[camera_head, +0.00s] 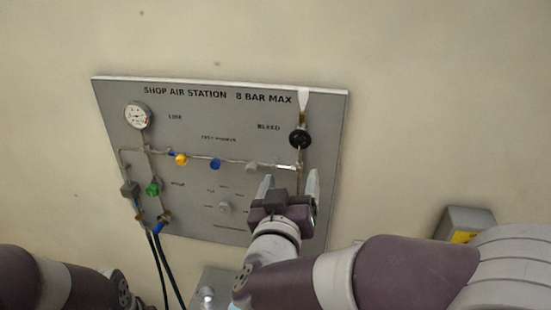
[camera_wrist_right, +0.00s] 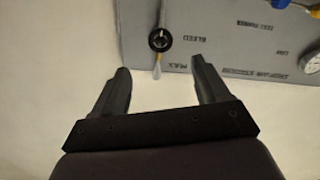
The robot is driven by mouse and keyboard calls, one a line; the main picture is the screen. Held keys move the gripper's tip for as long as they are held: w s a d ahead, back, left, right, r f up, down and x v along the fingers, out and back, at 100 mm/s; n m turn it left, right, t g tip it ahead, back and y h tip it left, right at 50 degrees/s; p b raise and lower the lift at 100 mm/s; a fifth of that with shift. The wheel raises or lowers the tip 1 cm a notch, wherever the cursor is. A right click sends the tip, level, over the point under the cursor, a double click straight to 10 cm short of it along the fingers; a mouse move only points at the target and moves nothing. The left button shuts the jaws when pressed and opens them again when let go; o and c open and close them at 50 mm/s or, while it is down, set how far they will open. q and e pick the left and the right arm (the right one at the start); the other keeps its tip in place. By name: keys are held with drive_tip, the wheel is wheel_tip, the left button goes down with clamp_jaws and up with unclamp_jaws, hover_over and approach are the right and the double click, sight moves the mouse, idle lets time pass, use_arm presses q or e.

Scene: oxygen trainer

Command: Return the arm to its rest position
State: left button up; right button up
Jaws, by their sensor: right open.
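My right gripper (camera_head: 290,185) is open and empty in front of the lower right part of the grey air station panel (camera_head: 190,110). Its two fingers are spread and point up in the head view. In the right wrist view the open gripper (camera_wrist_right: 160,82) has nothing between its fingers, and the panel (camera_wrist_right: 220,50) lies beyond them at the top. A black bleed knob (camera_head: 299,138) is on the panel above the gripper; the knob also shows in the right wrist view (camera_wrist_right: 159,40). My left arm enters at the lower left; its gripper is out of view.
The panel carries a round gauge (camera_head: 138,115), a yellow knob (camera_head: 181,159), a blue knob (camera_head: 215,164) and a green knob (camera_head: 153,187). Dark hoses (camera_head: 163,265) hang below it. A grey box (camera_head: 466,222) is at the right. Bare wall surrounds the panel.

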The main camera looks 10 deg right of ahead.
drive_tip(key=s+a+f+n+g+y+b, duration=0.1)
drive_tip(key=a+f+n+g+y, duration=0.15)
drive_tip(key=a+f+y, duration=0.35)
drive_tip(key=s+a+f+n+g+y+b, duration=0.1)
drive_tip(key=s+a+f+g+y, duration=0.1)
drive_tip(key=a+f+g+y, duration=0.45)
drive_tip(key=s+d+f+g+h+b, duration=0.2)
drive_tip(key=s+d+f, duration=0.25)
drive_tip(key=f, duration=0.25)
drive_tip(key=s+d+f+g+h+b, duration=0.1)
drive_tip(key=s+d+f+g+h, duration=0.15)
drive_tip(key=d+f, duration=0.35)
drive_tip(key=s+d+f+m+g+h+b, duration=0.1)
drive_tip(key=s+d+f+m+g+b, duration=0.1)
drive_tip(key=d+f, duration=0.3)
drive_tip(key=d+b, duration=0.1)
drive_tip(key=d, duration=0.3)
drive_tip(key=shift+s+f+h, duration=0.25)
drive_tip(key=shift+s+h, duration=0.05)
drive_tip(key=shift+s, duration=0.1)
